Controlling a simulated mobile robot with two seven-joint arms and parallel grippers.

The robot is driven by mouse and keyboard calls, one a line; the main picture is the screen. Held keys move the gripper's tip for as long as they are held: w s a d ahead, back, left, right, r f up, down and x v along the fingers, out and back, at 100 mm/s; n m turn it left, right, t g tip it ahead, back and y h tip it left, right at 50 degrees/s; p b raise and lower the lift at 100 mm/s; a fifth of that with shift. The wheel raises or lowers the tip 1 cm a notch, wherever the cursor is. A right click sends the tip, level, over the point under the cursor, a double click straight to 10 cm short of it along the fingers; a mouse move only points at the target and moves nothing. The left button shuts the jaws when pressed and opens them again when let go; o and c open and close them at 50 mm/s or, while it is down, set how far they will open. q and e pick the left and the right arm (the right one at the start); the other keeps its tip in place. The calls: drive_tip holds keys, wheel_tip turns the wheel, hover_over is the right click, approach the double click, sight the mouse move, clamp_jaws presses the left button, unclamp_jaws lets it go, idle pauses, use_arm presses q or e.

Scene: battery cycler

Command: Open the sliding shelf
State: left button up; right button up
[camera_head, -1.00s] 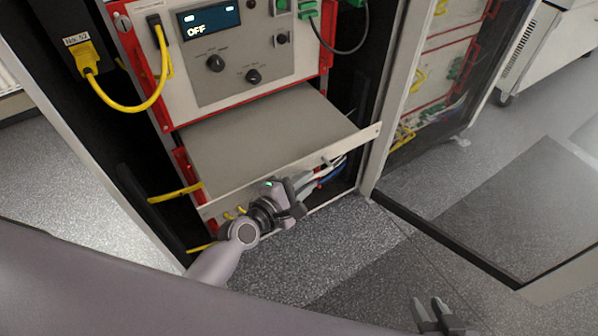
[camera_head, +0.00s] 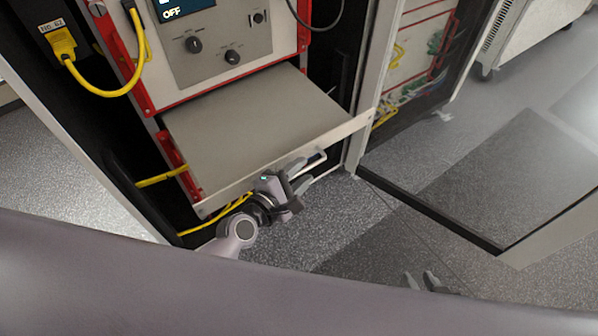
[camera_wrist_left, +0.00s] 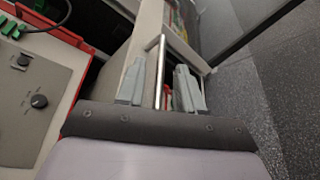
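The sliding shelf (camera_head: 255,120) is a flat grey plate standing well out of the rack, with a pale front lip (camera_head: 230,188). A thin bar handle (camera_head: 312,160) sits on the lip toward its right side. My left gripper (camera_head: 302,176) is at this handle. In the left wrist view, the handle bar (camera_wrist_left: 160,72) runs between the two grey fingertips of that gripper (camera_wrist_left: 160,85), with visible gaps beside it, so the fingers are apart around it. My right gripper (camera_head: 422,281) is low in the head view, fingers apart, empty, away from the shelf.
Above the shelf is a cycler panel (camera_head: 220,45) with knobs and a display reading OFF. A yellow cable (camera_head: 110,93) hangs at the left, and another yellow cable (camera_head: 215,222) lies below the shelf. An open door frame (camera_head: 430,232) stands at the right. The floor in front is clear.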

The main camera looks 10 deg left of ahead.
use_arm(q)
drive_tip(key=shift+s+a, duration=0.25)
drive_tip(key=shift+s, duration=0.15)
drive_tip(key=v, duration=0.6)
drive_tip(key=shift+p, duration=0.35)
drive_tip(key=shift+r, duration=0.1)
drive_tip(key=shift+s, duration=0.15)
